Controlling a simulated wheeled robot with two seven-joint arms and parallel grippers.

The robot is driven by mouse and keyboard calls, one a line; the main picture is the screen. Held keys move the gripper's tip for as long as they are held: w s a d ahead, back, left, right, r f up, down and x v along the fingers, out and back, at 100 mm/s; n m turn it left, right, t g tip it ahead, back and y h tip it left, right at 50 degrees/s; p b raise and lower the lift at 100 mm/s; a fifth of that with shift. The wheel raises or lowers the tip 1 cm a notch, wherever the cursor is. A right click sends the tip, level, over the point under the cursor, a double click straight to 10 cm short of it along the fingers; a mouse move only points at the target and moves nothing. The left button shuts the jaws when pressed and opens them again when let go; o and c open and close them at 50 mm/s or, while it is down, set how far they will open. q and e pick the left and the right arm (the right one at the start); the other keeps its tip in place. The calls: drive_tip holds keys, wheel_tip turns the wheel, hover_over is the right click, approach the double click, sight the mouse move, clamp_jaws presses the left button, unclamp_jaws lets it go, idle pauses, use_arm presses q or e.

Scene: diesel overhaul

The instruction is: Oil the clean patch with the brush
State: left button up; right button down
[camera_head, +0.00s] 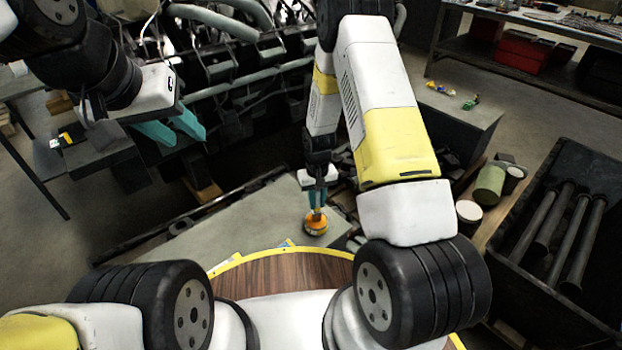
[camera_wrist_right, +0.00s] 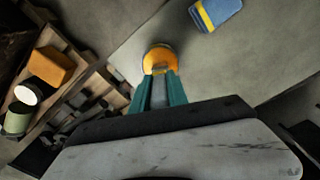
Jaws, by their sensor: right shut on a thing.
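My right gripper (camera_head: 317,197) points down over a grey flat slab (camera_head: 250,222) and is shut on an orange round-headed tool (camera_head: 316,225), which looks like the brush. In the right wrist view, the teal fingers (camera_wrist_right: 160,90) hold the tool's orange head (camera_wrist_right: 158,57) just beyond their tips, over the grey surface. I cannot tell whether it touches the slab. No clean patch stands out from the rest of the grey surface. My left gripper (camera_head: 174,130) is at the upper left with its teal fingers apart and nothing between them, away from the slab.
A blue block with a yellow band (camera_wrist_right: 215,12) lies near the tool. A green cylinder (camera_head: 490,183) and a white-topped can (camera_head: 469,212) stand in a wooden tray at right, beside a black crate (camera_head: 595,165) holding dark tubes. The large engine (camera_head: 235,60) fills the back.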

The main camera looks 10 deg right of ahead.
drive_tip(key=shift+r, duration=3.45)
drive_tip(key=s+d+r+m, duration=0.1)
drive_tip(key=s+d+r, duration=0.2)
drive_tip(key=r, duration=0.6)
drive_tip(key=shift+s+d+m, duration=0.3)
drive_tip(key=shift+d+m, duration=0.1)
drive_tip(key=shift+d, duration=0.1)
